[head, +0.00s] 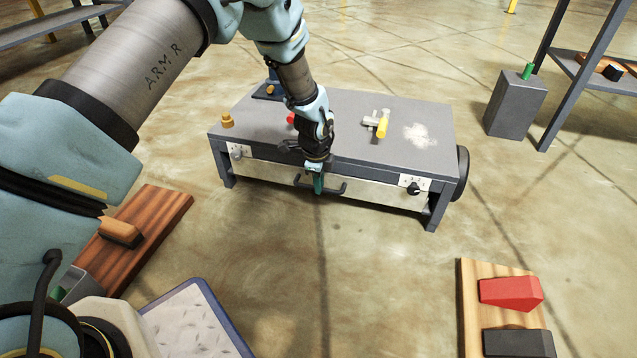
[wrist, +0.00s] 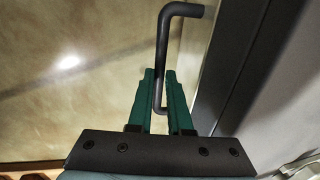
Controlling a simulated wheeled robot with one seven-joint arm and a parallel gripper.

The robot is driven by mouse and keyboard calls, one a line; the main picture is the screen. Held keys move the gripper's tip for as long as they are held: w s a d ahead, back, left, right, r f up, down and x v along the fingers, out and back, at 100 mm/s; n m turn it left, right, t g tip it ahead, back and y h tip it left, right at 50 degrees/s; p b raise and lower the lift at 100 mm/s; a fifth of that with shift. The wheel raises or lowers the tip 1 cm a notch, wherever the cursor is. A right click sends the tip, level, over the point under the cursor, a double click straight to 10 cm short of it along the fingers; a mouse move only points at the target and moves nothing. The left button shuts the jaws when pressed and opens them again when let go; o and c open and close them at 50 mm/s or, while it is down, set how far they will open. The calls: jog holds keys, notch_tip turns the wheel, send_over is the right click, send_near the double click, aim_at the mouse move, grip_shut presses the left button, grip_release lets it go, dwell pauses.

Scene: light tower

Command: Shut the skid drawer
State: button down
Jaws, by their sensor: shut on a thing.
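The skid (head: 370,155) is a low grey table with a pale drawer front (head: 262,174) under its top edge. A dark bar handle (head: 338,188) stands out from the drawer front. My gripper (head: 318,188) reaches down in front of the skid and is shut on this handle. In the wrist view, the green fingers of my gripper (wrist: 162,82) lie on either side of the black handle bar (wrist: 163,50). The drawer front looks close to the skid's frame; I cannot tell whether a small gap remains. My wrist hides part of the drawer front.
A wooden board (head: 470,300) with red and black blocks lies lower right. Floor before the skid is clear.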

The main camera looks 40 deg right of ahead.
jog(key=c, duration=0.8)
grip_release()
jog(key=shift+w+d, duration=0.15)
jog(key=shift+d, duration=0.1)
jog(key=shift+c, duration=0.2)
jog(key=shift+r, duration=0.15)
notch_tip(320, 180, up, 10)
jog(key=s+a+p, duration=0.1)
jog(key=p, duration=0.4)
jog(key=shift+a+r, duration=0.15)
jog(key=shift+a, duration=0.25)
